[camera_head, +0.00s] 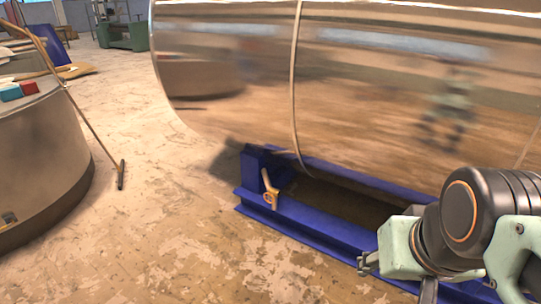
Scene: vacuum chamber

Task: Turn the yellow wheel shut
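No yellow wheel shows clearly in the head view. A small yellow-orange fitting (270,190) stands upright on the near left end of the blue cradle; its shape is too small to tell whether it is a wheel. A large shiny metal cylinder (225,75) lies above this cradle. My gripper (397,277) is at the lower right, in front of the cradle's near rail and well to the right of the fitting. Its pale green body and small grey end parts show, partly cut by the lower edge. I see nothing held in it.
The blue cradle (315,227) runs from the middle to the lower right. A round grey drum (40,160) stands at the left, with a thin rod (92,130) leaning beside it. The worn floor (165,220) between drum and cradle is clear. A green machine (123,34) stands far back.

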